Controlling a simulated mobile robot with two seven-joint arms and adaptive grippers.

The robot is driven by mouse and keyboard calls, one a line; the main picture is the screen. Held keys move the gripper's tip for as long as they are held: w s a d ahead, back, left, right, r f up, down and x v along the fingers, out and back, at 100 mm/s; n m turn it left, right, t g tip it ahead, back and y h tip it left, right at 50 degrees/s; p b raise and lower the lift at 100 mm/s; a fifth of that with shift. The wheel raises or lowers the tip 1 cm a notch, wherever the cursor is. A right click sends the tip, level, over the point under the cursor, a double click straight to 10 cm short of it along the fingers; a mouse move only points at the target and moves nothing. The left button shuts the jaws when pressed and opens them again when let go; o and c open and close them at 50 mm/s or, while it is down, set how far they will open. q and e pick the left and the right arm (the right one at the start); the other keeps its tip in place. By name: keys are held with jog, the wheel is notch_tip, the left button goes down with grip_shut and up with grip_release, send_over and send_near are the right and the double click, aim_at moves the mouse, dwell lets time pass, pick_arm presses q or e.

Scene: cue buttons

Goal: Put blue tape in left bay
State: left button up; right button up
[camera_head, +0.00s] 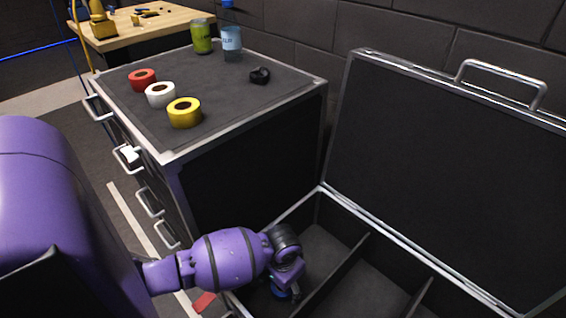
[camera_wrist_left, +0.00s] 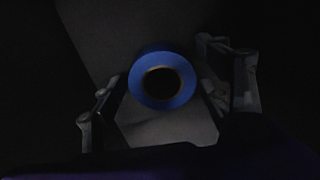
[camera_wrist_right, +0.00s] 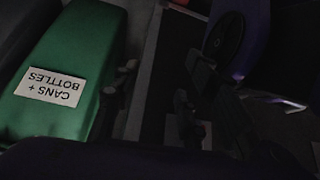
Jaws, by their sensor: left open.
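The blue tape (camera_wrist_left: 162,77) shows as a ring with a dark hole in the left wrist view, between the spread fingers of my left gripper (camera_wrist_left: 165,95). In the head view, a small part of the tape (camera_head: 280,293) shows below that gripper, inside the left bay (camera_head: 316,246) of the open case. The gripper hides most of it there. My left gripper is open around the tape, low in the bay. My right gripper (camera_wrist_right: 156,90) shows only in the right wrist view, open with nothing between its fingers.
The case's raised lid (camera_head: 440,150) stands behind the bays, and a divider (camera_head: 335,268) bounds the left bay. A green "CANS + BOTTLES" bin (camera_wrist_right: 70,60) is beside my right gripper.

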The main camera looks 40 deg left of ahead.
pick_arm(q)
notch_tip(320, 180, up, 12)
jog(key=p, duration=0.3)
pick_arm(e)
jog(key=shift+w+a+r, duration=0.1)
jog(key=shift+w+r, duration=0.2)
jog(key=shift+r, duration=0.35)
jog(key=shift+w+a+r, duration=0.1)
jog(key=shift+w+r, duration=0.15)
jog(key=shift+r, duration=0.35)
